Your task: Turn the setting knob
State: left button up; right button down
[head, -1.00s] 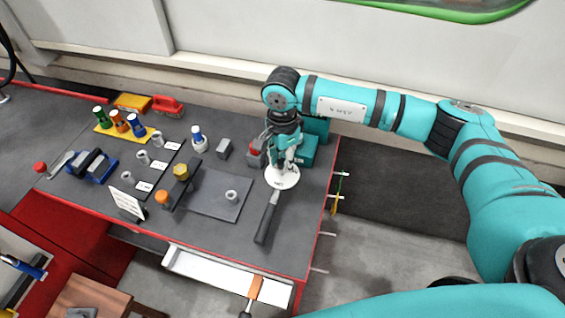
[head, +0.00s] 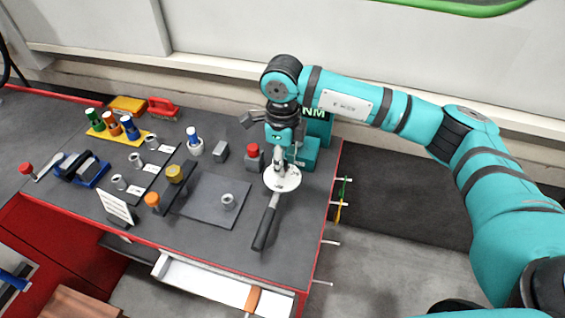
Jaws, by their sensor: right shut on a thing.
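My right gripper (head: 281,160) points down over a round white dial (head: 293,182) near the right end of the bench. Its fingers are shut on a small pale part at the dial's middle, which I take to be the setting knob; the fingers hide most of it. A black handle (head: 265,228) runs from the dial toward the bench's front edge. A teal unit with a display reading "NM" (head: 316,115) stands just behind, partly covered by the gripper. My left gripper is not in view.
A dark flat plate (head: 205,200) bears a metal socket. A yellow rack (head: 120,136) with coloured drivers is farther left. An open drawer (head: 215,285) juts out in front.

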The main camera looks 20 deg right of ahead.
jog(key=shift+w+r+m+b, duration=0.1)
jog(key=shift+m+b, duration=0.2)
jog(key=shift+m, duration=0.6)
jog(key=shift+r, duration=0.1)
jog(key=c, duration=1.1)
grip_release()
jog(key=shift+o, duration=0.2)
notch_tip(320, 180, up, 12)
jog(key=shift+f, duration=0.2)
